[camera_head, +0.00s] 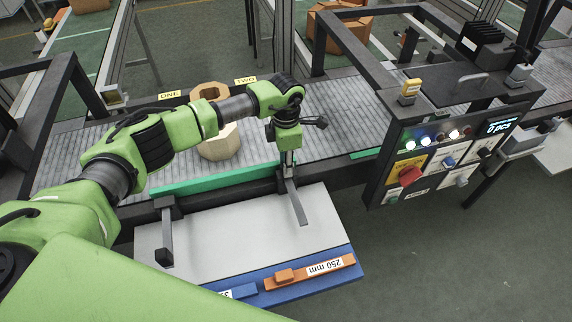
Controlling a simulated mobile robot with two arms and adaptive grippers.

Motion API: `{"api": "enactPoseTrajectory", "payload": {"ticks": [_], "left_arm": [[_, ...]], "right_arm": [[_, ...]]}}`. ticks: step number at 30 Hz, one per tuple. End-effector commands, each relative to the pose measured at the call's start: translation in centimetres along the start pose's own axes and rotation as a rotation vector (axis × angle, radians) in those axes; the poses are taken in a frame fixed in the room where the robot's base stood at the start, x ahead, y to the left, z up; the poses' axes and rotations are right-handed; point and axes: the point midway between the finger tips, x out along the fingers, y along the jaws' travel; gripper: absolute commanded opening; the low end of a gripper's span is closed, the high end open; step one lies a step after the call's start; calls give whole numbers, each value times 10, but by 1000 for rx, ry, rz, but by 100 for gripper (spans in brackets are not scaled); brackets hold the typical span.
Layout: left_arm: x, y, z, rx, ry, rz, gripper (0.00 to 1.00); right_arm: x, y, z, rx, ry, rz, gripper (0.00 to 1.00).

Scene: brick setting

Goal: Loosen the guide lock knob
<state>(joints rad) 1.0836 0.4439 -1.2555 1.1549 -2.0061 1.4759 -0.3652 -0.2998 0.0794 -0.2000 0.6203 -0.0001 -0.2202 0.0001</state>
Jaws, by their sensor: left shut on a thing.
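My left gripper (289,157) points down at the right end of the green guide rail (215,175), along the near side of the conveyor. It is shut on the guide lock knob, which is mostly hidden by the fingers. A grey metal bar (297,204) runs from below the gripper toward me over the pale shelf. A similar dark bracket (167,230) stands at the rail's left part. My right gripper is out of view.
The conveyor (325,125) carries tan hexagonal pieces (220,145). A control panel (440,150) with a red button (410,176) stands to the right. An orange block marked 250 mm (345,262) lies on the blue edge of the pale shelf (240,240).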

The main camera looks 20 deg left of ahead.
Motion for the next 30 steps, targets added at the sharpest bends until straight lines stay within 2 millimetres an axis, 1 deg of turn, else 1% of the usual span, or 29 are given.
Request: {"api": "enactPoseTrajectory", "payload": {"ticks": [1, 9, 30], "left_arm": [[2, 1, 0, -42, -1, 3, 4], [2, 1, 1, -295, -2, 3, 4], [1, 0, 1, -961, -2, 2, 4]], "right_arm": [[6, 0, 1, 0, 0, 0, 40], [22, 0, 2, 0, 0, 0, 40], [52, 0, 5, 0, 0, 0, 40]]}}
